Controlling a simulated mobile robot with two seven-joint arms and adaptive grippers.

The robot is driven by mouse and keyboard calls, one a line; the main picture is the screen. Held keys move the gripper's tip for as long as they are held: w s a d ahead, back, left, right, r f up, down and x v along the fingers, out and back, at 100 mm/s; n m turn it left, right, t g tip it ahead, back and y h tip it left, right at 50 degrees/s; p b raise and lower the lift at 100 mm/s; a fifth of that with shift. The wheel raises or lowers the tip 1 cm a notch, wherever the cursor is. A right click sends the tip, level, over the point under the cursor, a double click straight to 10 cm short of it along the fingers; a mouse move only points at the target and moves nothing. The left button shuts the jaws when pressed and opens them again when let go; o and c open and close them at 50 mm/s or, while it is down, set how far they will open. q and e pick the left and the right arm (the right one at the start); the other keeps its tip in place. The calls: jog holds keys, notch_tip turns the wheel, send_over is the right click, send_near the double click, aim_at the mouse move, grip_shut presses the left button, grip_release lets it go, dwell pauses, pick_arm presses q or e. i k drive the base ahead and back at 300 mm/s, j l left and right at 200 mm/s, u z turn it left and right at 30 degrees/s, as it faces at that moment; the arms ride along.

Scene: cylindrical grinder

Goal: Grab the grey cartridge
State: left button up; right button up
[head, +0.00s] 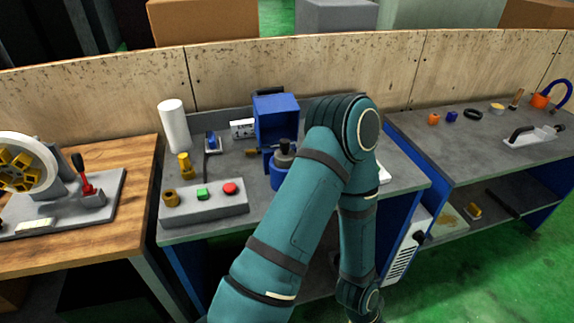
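I cannot pick out a grey cartridge with certainty. A dark grey capped piece (284,152) sits in or on the blue fixture (277,110) at the middle bench, partly beside my arm. A pale, near-white cylinder (173,126) stands upright at the back left of that bench. One of my teal arms rises from the bottom centre, bends at the top over the bench, and drops along its front. It hides part of the bench's right side. Neither gripper shows clearly in the head view; I see no fingertips.
A grey control box (206,207) with green and red buttons lies at the bench front. A wooden table (135,180) with a grinder wheel (27,165) stands at left. The right bench (430,131) holds small parts and a handled white tool (530,136). Green floor is open at lower right.

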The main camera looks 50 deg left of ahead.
aim_at(285, 157)
jog(key=u, duration=1.7)
